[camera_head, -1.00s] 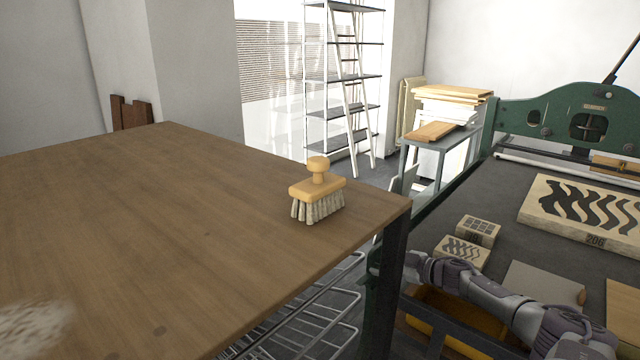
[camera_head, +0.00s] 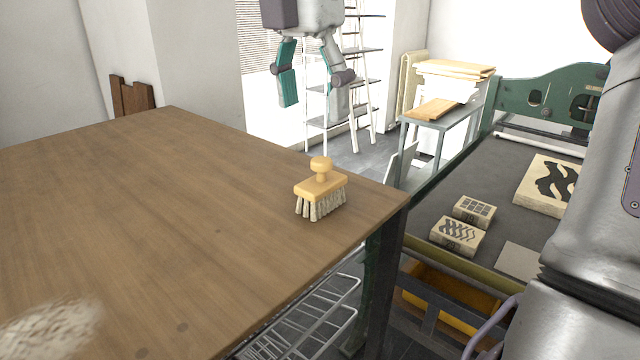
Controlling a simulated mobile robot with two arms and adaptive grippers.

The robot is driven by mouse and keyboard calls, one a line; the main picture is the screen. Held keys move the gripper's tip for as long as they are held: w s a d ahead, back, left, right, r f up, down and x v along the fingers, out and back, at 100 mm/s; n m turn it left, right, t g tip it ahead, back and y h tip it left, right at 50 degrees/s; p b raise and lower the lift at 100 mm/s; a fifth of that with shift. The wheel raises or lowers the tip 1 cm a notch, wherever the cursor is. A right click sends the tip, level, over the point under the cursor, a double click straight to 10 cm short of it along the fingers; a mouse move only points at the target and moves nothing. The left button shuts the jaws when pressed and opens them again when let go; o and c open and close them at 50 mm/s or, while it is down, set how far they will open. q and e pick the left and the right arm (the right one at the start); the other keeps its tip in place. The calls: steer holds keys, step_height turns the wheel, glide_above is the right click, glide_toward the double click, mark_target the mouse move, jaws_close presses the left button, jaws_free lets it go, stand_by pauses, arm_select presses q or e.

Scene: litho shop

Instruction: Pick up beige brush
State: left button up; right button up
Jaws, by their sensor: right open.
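The beige brush (camera_head: 321,189) stands upright on the brown wooden table (camera_head: 150,200), near its right corner. It has a light wooden back with a round knob on top and pale bristles facing down. My right gripper (camera_head: 312,108) hangs at the top of the head view with its fingers pointing down and spread apart. It is open and empty, above the brush in the picture and apart from it. My left gripper is not in view.
My right arm covers the right edge of the view. A press bed (camera_head: 490,185) with patterned blocks (camera_head: 457,235) lies to the right, beyond a gap. A wire rack (camera_head: 310,320) sits under the table. The tabletop around the brush is clear.

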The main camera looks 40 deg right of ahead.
mark_target(321, 161)
steer(key=f, duration=0.2)
steer(key=d+f, duration=0.1)
steer(key=f, duration=0.5)
steer(key=shift+s+d+p, duration=0.1)
steer(key=shift+d+p, duration=0.15)
steer(key=shift+p, duration=0.1)
steer(key=shift+f+p, duration=0.45)
steer(key=shift+f, duration=0.1)
steer(key=f, duration=0.1)
steer(key=f+p, duration=0.1)
steer(key=d+f, duration=0.1)
steer(key=shift+w+f, duration=0.25)
steer(key=shift+f, duration=0.05)
steer(key=shift+d+f, duration=0.1)
steer(key=shift+f, duration=0.3)
steer(key=shift+c, duration=0.4)
